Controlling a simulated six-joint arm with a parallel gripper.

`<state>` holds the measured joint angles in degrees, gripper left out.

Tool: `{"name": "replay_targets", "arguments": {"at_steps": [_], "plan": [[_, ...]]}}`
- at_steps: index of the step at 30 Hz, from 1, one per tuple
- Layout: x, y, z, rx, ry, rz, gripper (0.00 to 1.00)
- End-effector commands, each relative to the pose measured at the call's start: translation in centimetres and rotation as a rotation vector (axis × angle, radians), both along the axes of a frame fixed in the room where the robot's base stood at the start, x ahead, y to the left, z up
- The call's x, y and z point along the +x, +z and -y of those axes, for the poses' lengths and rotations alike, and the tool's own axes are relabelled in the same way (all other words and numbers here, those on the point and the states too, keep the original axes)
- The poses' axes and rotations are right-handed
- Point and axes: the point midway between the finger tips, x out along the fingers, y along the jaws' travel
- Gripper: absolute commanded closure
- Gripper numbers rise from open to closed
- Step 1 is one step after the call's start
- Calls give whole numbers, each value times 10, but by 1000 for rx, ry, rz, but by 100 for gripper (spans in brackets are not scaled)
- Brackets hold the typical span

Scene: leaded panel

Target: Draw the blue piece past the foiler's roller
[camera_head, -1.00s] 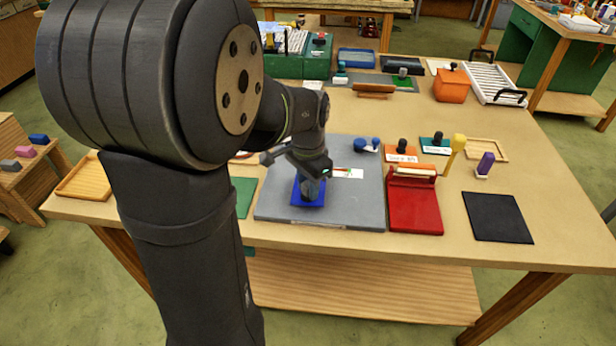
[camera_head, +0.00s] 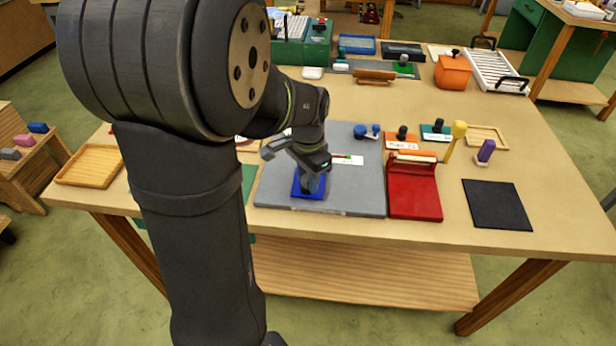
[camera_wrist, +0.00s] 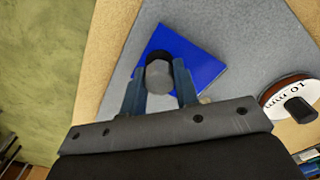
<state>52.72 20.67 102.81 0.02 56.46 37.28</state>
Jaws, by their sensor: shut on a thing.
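The flat blue piece (camera_head: 299,193) lies on or just over the near left part of the grey board (camera_head: 345,200). In the wrist view the blue piece (camera_wrist: 203,66) is a square plate with a round grey-and-black knob (camera_wrist: 158,76) on it. My gripper (camera_head: 310,180) is above the piece; in the wrist view its fingers (camera_wrist: 158,90) are shut on that knob. A round reel marked "10 mm" (camera_wrist: 284,92) with a brown rim is right of the piece in the wrist view.
A red device (camera_head: 414,192) with a pale bar stands right of the board, and a black mat (camera_head: 497,205) lies further right. A wooden tray (camera_head: 90,166) is left.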

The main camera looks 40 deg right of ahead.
Motion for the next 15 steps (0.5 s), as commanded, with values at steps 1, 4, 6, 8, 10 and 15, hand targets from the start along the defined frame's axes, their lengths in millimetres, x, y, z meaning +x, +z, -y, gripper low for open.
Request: {"name": "replay_targets", "arguments": {"at_steps": [1,4,6,8,10,15], "plan": [[0,0,0,0,0,0,92],[0,-1,0,0,0,0,92],[0,-2,0,0,0,0,92],[0,-3,0,0,0,0,92],[0,-4,0,0,0,0,92],[0,-6,0,0,0,0,92]]}}
